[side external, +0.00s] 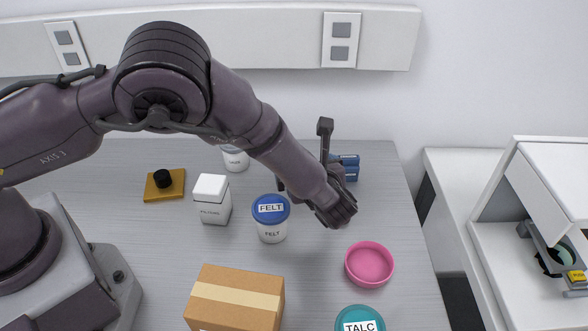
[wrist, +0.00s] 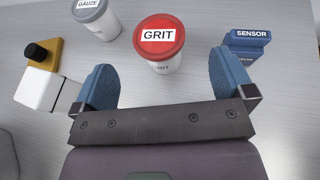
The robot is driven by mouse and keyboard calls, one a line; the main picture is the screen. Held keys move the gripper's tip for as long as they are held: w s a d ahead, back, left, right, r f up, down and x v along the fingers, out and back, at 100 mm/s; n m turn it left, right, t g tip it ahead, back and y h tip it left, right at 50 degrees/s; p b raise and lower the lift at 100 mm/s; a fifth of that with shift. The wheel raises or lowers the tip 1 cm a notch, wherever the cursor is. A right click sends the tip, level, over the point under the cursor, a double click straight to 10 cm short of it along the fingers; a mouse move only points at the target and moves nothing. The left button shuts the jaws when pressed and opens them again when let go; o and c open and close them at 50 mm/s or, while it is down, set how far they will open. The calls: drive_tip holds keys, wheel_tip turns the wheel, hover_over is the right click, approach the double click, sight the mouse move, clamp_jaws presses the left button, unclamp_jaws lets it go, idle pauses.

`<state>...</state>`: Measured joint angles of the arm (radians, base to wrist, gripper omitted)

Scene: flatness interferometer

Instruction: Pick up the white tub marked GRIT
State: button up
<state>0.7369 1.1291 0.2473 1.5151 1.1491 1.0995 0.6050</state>
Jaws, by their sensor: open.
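The white tub marked GRIT (wrist: 162,50) has a red lid and stands upright in the upper middle of the wrist view. My gripper (wrist: 161,72) is open, with its blue fingers apart at the left and right of the tub in that picture. The tub shows between and beyond the fingertips, and nothing is held. In the side external view the tub and my fingers are hidden behind my arm.
Around it are a GAUZE tub (wrist: 96,18), blue SENSOR boxes (wrist: 245,44), a white box (side external: 212,200) and a yellow block with black knob (side external: 164,184). Nearer the side camera are a blue-lidded FELT tub (side external: 272,220), pink bowl (side external: 369,265), cardboard box (side external: 235,298) and TALC tub (side external: 360,320).

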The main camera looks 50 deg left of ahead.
drive_tip(key=x, duration=0.8)
drive_tip(key=shift+a+f, duration=0.35)
drive_tip(key=shift+f, duration=0.1)
drive_tip(key=c, duration=1)
drive_tip(key=shift+r, duration=0.15)
